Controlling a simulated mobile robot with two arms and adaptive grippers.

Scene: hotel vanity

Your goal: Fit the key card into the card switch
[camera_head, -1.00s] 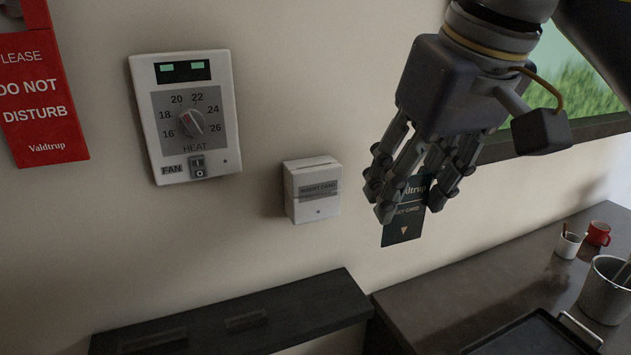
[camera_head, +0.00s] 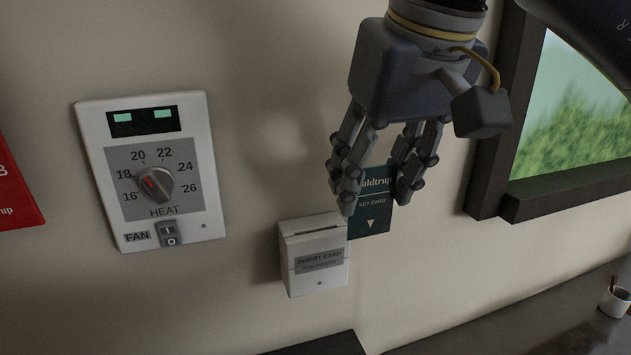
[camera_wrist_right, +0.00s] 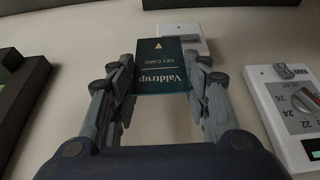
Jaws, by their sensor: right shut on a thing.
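The dark green key card (camera_head: 371,218) is upright, its printed arrow pointing down. My right gripper (camera_head: 375,197) is shut on it by its side edges, with the lower part sticking out below the fingers. The white card switch (camera_head: 318,264), labelled "INSERT CARD", is on the wall with a dark slot along its top. In the head view the card is up and to the right of the slot, overlapping the switch's upper right corner in the picture. In the right wrist view the card (camera_wrist_right: 163,66) lies between both fingers, with the switch (camera_wrist_right: 186,34) partly hidden behind it. My left gripper is not in view.
A white thermostat panel (camera_head: 155,176) with a dial is left of the switch. A red door sign (camera_head: 14,190) hangs at the far left. A dark counter (camera_head: 520,325) with a white cup (camera_head: 614,303) lies below.

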